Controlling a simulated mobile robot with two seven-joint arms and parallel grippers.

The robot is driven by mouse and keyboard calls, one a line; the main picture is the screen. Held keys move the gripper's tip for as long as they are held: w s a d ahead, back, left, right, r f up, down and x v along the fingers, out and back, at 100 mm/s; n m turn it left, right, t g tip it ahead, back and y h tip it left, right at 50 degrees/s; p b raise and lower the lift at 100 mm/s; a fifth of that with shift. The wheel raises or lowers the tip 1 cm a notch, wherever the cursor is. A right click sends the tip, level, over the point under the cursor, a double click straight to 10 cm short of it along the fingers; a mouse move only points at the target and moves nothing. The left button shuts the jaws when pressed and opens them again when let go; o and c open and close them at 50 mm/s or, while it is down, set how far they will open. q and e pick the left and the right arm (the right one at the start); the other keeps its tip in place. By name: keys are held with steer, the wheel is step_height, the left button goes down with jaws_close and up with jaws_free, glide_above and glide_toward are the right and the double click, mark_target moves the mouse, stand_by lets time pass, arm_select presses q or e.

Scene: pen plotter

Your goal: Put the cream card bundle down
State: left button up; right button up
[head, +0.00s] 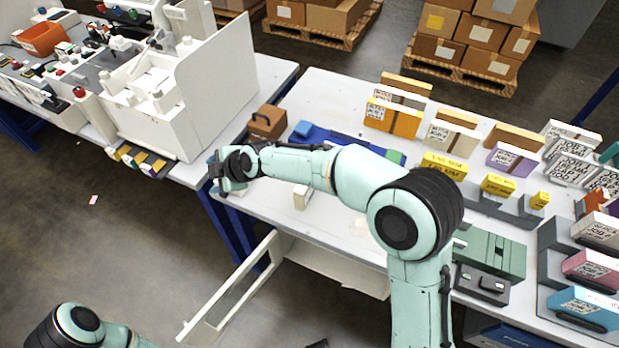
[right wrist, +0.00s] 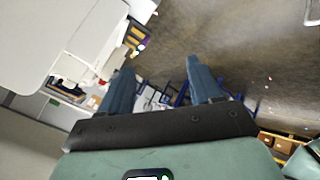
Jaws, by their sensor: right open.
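A small cream block (head: 301,197), which looks like the cream card bundle, stands upright on the white table (head: 335,230), just below my right forearm in the head view. Nothing holds it. My right gripper (head: 222,172) is at the left edge of this table, left of the block and apart from it. In the right wrist view my right gripper (right wrist: 158,82) has its two blue fingers spread, with nothing between them. My left arm shows only at the bottom left of the head view; its gripper is out of view.
A brown case (head: 267,121) and a blue mat (head: 318,137) lie behind my right forearm. Card boxes on stands fill the table's right side. A white machine (head: 190,95) stands on the left bench. An open drawer (head: 235,285) juts out below the table's front.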

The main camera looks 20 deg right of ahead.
steer(key=w+d+m+t+h+p, duration=0.15)
steer(key=d+m+t+h, duration=0.4)
steer(key=m, duration=1.15)
steer(key=s+d+f+m+g+h, duration=0.4)
steer(key=s+d+m+g+h, duration=0.2)
steer(key=s+d+m+h, duration=0.35)
steer(key=shift+m+y, duration=0.3)
steer(key=shift+m, duration=0.15)
steer(key=x, duration=0.8)
steer(key=shift+s+d+r, duration=0.15)
steer(key=shift+d+r, duration=0.2)
steer(key=x, duration=0.5)
steer(key=shift+w+f, duration=0.3)
arm_select(q)
steer(key=shift+w+r, duration=0.35)
steer(key=shift+r, duration=0.4)
arm_select(e)
steer(key=shift+t, duration=0.25)
jaws_close()
